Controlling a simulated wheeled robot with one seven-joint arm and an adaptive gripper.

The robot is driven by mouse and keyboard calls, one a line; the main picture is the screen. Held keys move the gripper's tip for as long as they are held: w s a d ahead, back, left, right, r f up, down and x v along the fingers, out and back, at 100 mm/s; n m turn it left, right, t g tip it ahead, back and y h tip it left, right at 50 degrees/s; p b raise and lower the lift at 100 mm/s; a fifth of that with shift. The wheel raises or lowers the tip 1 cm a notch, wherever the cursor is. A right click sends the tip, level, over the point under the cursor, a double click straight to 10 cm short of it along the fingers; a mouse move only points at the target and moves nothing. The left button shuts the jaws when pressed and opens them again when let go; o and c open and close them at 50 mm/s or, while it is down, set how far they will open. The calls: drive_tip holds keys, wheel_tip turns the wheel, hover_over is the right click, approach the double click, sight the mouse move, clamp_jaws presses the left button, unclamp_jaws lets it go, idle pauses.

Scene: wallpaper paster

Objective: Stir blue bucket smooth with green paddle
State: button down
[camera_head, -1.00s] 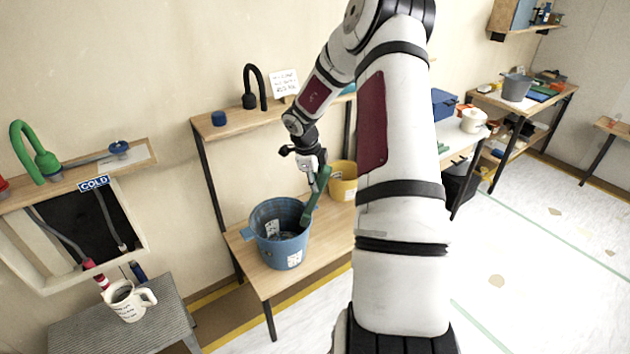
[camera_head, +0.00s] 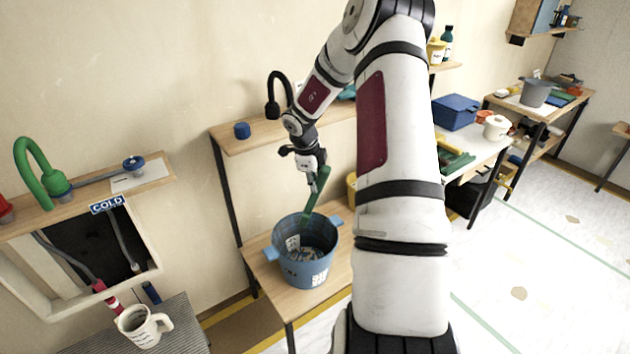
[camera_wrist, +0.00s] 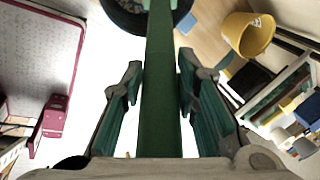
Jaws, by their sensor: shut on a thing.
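The blue bucket (camera_head: 306,272) stands upright on a wooden bench, with two side handles and white labels. Its contents look patchy and are hard to make out. My gripper (camera_head: 318,182) is above the bucket, shut on the green paddle (camera_head: 317,199). The paddle is slightly tilted, and its lower end reaches down into the bucket's mouth, where its tip is hidden. In the wrist view the paddle (camera_wrist: 161,100) runs between the two fingers of my gripper (camera_wrist: 160,75) toward a dark round opening at the top edge.
A yellow bucket (camera_head: 351,188) stands right of the blue one, mostly hidden by my arm; it also shows in the wrist view (camera_wrist: 250,36). A shelf (camera_head: 262,134) with a black tap runs behind. A mug (camera_head: 142,328) stands at lower left, below a green tap (camera_head: 45,175).

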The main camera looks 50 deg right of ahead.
drive_tip(key=shift+w, duration=0.25)
drive_tip(key=shift+s+a+f+p, duration=1.15)
drive_tip(key=shift+s+f, duration=1.15)
drive_tip(key=shift+s, duration=2.4)
drive_tip(key=w+d+f+b, duration=0.1)
drive_tip(key=w+f+b, duration=0.4)
drive_tip(key=f+b, duration=0.4)
drive_tip(key=w+d+f+b, duration=0.1)
drive_tip(key=w+f+b, duration=0.3)
drive_tip(key=f+b, duration=0.5)
drive_tip(key=a+x, duration=0.1)
drive_tip(key=x, duration=0.4)
drive_tip(key=shift+w+f+b, duration=0.25)
drive_tip(key=shift+f+b, duration=0.05)
drive_tip(key=shift+b, duration=0.1)
